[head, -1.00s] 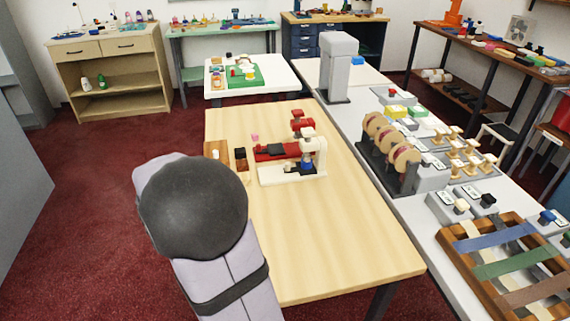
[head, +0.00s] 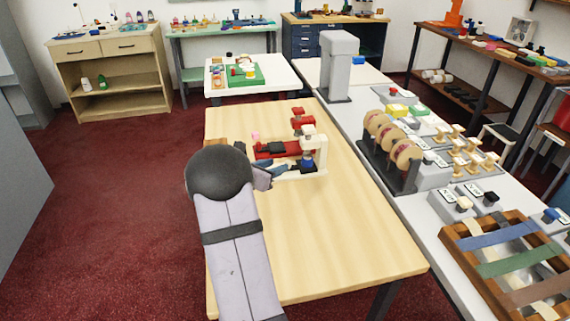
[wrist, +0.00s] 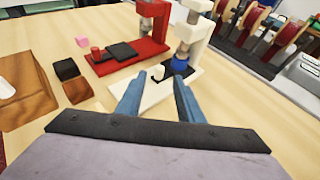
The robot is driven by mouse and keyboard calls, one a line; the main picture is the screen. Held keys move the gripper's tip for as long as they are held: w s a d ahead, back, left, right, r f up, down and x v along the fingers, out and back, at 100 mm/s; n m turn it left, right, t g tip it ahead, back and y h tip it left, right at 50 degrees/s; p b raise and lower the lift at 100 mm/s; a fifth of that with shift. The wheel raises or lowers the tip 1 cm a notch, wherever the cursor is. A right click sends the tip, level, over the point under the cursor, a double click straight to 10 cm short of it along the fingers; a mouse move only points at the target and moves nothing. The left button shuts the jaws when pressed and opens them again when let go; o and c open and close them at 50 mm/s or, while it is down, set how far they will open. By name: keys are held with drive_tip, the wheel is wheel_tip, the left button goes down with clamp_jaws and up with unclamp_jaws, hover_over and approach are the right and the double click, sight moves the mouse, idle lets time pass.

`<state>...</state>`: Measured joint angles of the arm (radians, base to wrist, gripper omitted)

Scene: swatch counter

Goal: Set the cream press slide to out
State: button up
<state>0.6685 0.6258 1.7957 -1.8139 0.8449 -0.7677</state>
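The cream press (head: 322,155) stands on the wooden table; in the wrist view its pale base (wrist: 150,97) lies just ahead of my gripper (wrist: 157,92). Its slide shows as a dark plate (wrist: 186,70) beneath the head, with a small cream knob (wrist: 158,73) at its near left end. A blue piece (wrist: 180,64) sits at the plate, under the press head. My gripper's two blue fingers are spread, with the knob visible between and beyond their tips. I see no contact with the knob. In the head view my wrist hides part of the base.
A pink block (wrist: 82,42), a black block (wrist: 66,69), a brown block (wrist: 77,91) and a wooden tray (wrist: 28,98) are at left. The near table is clear.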

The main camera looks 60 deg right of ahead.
sight(287, 162)
drive_tip(key=shift+p+x, duration=0.55)
drive_tip(key=shift+x, duration=3)
drive_tip(key=shift+a, duration=0.1)
